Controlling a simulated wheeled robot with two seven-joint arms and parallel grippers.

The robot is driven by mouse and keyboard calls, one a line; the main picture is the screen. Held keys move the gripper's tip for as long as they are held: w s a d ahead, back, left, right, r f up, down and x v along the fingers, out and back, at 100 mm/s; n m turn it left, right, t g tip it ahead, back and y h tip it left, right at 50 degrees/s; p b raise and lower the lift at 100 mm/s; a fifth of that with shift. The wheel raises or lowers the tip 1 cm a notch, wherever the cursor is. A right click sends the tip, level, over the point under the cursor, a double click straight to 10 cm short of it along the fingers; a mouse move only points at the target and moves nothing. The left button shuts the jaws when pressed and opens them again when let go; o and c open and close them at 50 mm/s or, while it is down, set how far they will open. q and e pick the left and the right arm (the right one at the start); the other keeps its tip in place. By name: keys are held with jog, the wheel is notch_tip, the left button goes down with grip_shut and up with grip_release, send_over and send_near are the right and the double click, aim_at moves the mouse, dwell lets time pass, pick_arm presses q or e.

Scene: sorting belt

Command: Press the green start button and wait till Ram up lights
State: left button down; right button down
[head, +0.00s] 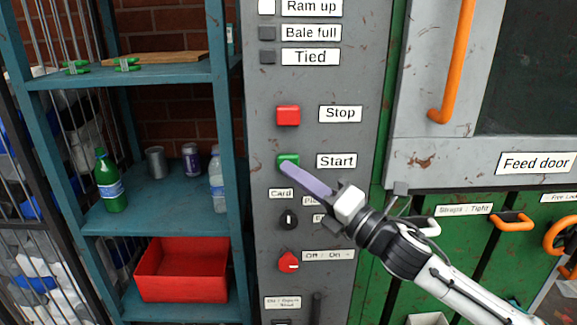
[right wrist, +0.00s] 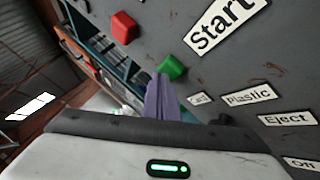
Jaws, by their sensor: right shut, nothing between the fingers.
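The green start button (head: 288,159) is on the grey control panel (head: 262,215), left of the "Start" label. It also shows in the right wrist view (right wrist: 171,67). My right gripper (head: 290,171) is shut and empty, its purple fingers at the button's lower edge. In the right wrist view the fingertips (right wrist: 158,77) overlap the button's left side; whether they touch it I cannot tell. The Ram up lamp (head: 266,6) is white and looks lit. The Bale full lamp (head: 267,33) and Tied lamp (head: 267,57) are dark. My left gripper is not in view.
The red stop button (head: 288,115) is just above the green one. A black selector (head: 288,218) and a red switch (head: 289,262) are below. A blue shelf (head: 150,190) with bottles, cans and a red bin (head: 181,270) stands left. The feed door's orange handle (head: 453,60) is upper right.

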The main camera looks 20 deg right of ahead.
dwell(0.4)
jog(key=shift+s+a, duration=0.25)
jog(key=shift+s, duration=0.85)
jog(key=shift+s+a, duration=0.25)
jog(key=shift+s, duration=0.5)
jog(key=shift+s+a, duration=0.2)
jog(key=shift+s, duration=0.6)
jog(key=shift+s+a, duration=0.25)
jog(key=shift+s, duration=0.5)
jog(key=s+d+f+m+g+h, duration=0.1)
jog(key=s+f+m+g+h, duration=0.15)
jog(key=f+m, duration=0.75)
jog(key=s+f+m+g+h, duration=0.1)
jog(key=s+f+m+h, duration=0.3)
jog(key=f, duration=1)
jog(key=s+a+f+m+g, duration=0.1)
jog(key=s+f+m+g, duration=0.5)
jog(key=s+f+m, duration=0.8)
jog(key=s+f, duration=0.3)
jog(key=f, duration=0.3)
jog(key=shift+a+f, duration=0.2)
jog(key=shift+a, duration=0.2)
